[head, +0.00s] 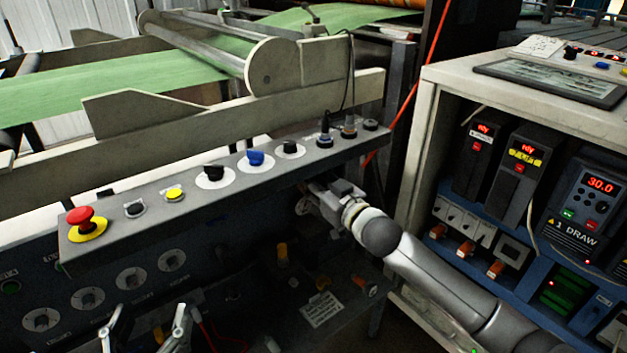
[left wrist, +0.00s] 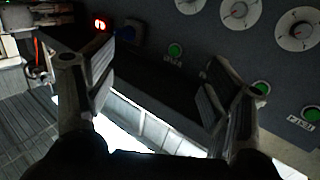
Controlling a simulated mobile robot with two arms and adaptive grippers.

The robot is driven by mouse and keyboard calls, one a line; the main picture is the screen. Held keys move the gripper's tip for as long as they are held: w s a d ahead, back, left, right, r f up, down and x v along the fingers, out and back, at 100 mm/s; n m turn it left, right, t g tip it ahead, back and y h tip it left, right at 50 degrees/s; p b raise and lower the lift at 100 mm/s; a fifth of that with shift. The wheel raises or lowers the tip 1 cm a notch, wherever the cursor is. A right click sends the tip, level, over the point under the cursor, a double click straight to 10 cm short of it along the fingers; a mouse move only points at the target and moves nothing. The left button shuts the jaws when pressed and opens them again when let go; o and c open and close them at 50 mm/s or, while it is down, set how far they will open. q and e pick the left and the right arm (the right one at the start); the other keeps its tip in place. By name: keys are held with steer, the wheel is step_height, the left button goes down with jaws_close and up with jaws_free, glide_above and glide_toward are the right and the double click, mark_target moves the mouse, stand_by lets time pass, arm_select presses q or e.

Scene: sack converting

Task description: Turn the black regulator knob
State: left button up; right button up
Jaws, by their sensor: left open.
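Black knobs sit on the sloping control panel: one on a white disc (head: 214,172) and a smaller one (head: 290,148) further right. I cannot tell which black knob is the regulator's. My left gripper (head: 150,318) is at the bottom left, below the panel ledge, with its fingers apart. In the left wrist view its open fingers (left wrist: 158,85) have nothing between them; the dark panel front lies beyond. My right gripper (head: 328,193) is below the ledge's right part, by a pale round part; its fingertips are unclear and may hide something behind them.
A red mushroom button (head: 80,216), a yellow button (head: 174,194) and a blue knob (head: 255,158) stand on the ledge (head: 130,238). White dials (head: 131,278) line the front below. An open cabinet (head: 500,95) stands at right. An orange cable (head: 428,65) hangs between.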

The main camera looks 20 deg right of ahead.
steer(key=c, duration=0.5)
arm_select(q)
steer(key=shift+f, duration=0.1)
steer(key=s+a+f+g+y+p, duration=0.25)
steer(key=s+f+g, duration=0.4)
steer(key=f, duration=0.35)
steer(key=s+a+f+g+p, duration=0.2)
steer(key=s+g, duration=0.1)
steer(key=s, duration=0.2)
steer(key=s+a+f+g+y+p, duration=0.1)
steer(key=s+a+g+p, duration=0.1)
steer(key=s+g, duration=0.2)
steer(key=shift+s+a+f+n+p, duration=0.15)
steer(key=shift+s+f+n+p, duration=0.2)
steer(key=shift+s, duration=0.35)
arm_select(e)
steer(key=shift+f+n, duration=0.1)
steer(key=shift+n, duration=5.6)
